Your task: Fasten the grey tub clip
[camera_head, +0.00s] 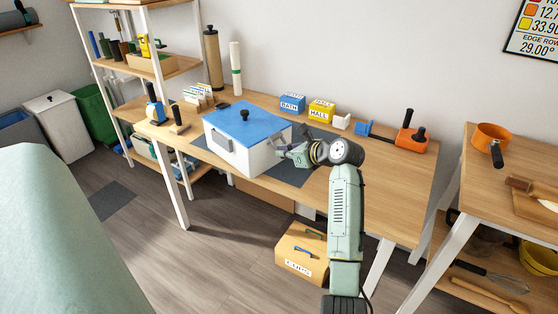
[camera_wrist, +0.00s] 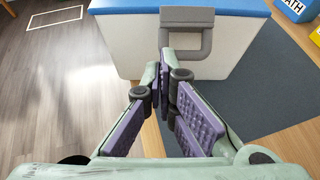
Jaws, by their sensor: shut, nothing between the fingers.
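The white tub (camera_head: 259,158) with a blue lid (camera_head: 247,121) and black knob stands on the table. A grey clip (camera_wrist: 187,16) shows at the lid's edge in the wrist view, with a squared loop hanging in front of the white wall. Another grey clip (camera_head: 222,141) is on the tub's front-left face in the head view. My gripper (camera_head: 283,151) is at the tub's right-hand face. In the wrist view its shut, empty fingertips (camera_wrist: 167,54) are beside the loop's lower left; I cannot tell whether they touch it.
Under the tub is a dark mat (camera_wrist: 268,95). Blue (camera_head: 292,103) and yellow (camera_head: 321,109) boxes stand behind it at the wall. An orange tool (camera_head: 411,139) lies at the table's right.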

